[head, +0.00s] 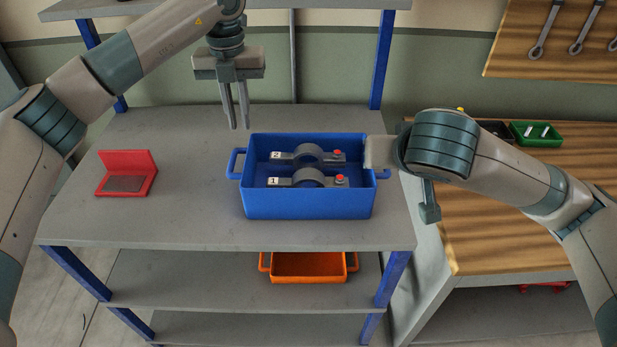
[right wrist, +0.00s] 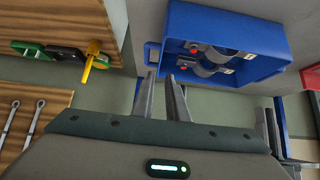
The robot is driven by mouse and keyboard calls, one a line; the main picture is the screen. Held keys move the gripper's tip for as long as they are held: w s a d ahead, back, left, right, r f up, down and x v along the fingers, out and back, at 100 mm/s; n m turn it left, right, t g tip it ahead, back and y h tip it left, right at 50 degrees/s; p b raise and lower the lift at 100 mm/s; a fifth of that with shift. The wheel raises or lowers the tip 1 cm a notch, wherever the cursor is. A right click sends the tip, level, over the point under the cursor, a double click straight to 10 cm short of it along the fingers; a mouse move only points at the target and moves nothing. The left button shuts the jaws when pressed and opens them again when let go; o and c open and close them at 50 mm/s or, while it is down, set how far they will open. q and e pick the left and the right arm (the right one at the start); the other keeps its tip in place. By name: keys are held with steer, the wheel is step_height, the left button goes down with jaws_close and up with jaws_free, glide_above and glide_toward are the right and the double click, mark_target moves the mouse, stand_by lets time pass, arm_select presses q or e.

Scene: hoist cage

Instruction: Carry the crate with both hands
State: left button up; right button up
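The blue crate (head: 308,205) stands on the grey shelf top. It holds two grey parts, marked 2 (head: 307,156) and 1 (head: 308,179), each with a red knob. Its left handle (head: 236,164) is clear, and its right handle (head: 383,174) is partly covered by my right arm. My left gripper (head: 239,127) points down, open and empty, above and behind the left handle. My right gripper (right wrist: 160,75) is open and empty close to a crate handle (right wrist: 152,52) in the right wrist view.
A red open holder (head: 127,173) lies left on the grey shelf (head: 180,215). An orange crate (head: 308,268) is on the shelf below. At right is a wooden bench (head: 490,235) with a green tray (head: 537,134). A blue post (head: 382,60) rises behind the crate.

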mark_target(249, 173)
arm_select(q)
steer(key=shift+f, duration=0.25)
arm_select(e)
steer(key=shift+w+a+f, duration=0.1)
steer(key=shift+w+f, duration=0.05)
steer(key=shift+f, duration=0.05)
